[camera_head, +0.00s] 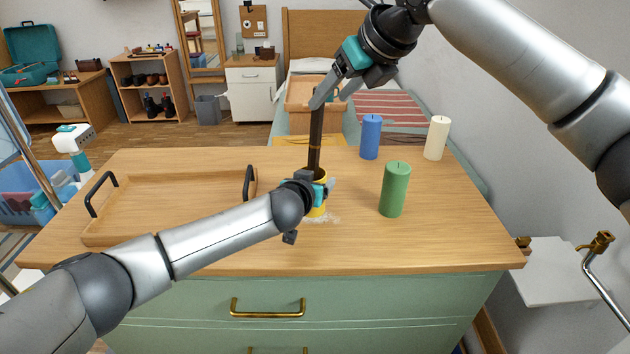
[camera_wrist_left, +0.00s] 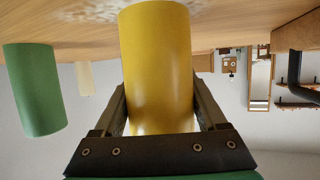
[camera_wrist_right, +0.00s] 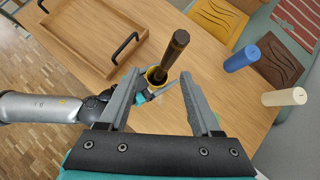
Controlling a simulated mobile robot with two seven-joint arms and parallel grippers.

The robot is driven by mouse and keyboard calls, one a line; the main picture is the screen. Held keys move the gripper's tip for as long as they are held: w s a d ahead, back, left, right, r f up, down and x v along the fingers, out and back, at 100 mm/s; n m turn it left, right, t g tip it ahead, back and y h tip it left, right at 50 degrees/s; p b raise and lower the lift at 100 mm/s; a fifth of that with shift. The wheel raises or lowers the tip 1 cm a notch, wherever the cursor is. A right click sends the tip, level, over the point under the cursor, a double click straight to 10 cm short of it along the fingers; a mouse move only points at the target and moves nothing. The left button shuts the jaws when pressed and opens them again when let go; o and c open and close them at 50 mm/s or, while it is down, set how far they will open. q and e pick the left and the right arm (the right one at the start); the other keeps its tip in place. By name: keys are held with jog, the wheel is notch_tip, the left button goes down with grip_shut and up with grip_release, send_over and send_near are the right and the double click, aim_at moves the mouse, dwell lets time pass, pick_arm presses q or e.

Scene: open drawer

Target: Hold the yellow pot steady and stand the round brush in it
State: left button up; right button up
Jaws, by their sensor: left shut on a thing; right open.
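The yellow pot (camera_head: 317,211) stands on the wooden dresser top, partly hidden by my left gripper (camera_head: 320,190). In the left wrist view the pot (camera_wrist_left: 158,60) sits between that gripper's two fingers, which are shut on it. The round brush (camera_head: 315,135) stands in the pot, its dark handle rising nearly upright; its lower end is hidden inside. The right wrist view shows the handle (camera_wrist_right: 171,58) and the pot's rim (camera_wrist_right: 151,77). My right gripper (camera_head: 334,96) is open and empty, close to the handle's top and apart from it as far as I can tell.
A green candle (camera_head: 394,190), a blue candle (camera_head: 371,137) and a cream candle (camera_head: 436,138) stand right of the pot. A wooden tray (camera_head: 165,205) with dark handles lies to the left. A pale patch (camera_head: 328,219) marks the top beside the pot.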

jog(key=v, duration=1.1)
jog(key=shift+s+d+r, duration=0.2)
jog(key=shift+r, duration=0.1)
pick_arm(q)
jog(key=o, duration=1.4)
jog(key=v, duration=1.2)
jog(key=shift+s+f, duration=0.1)
jog(key=shift+f, duration=0.05)
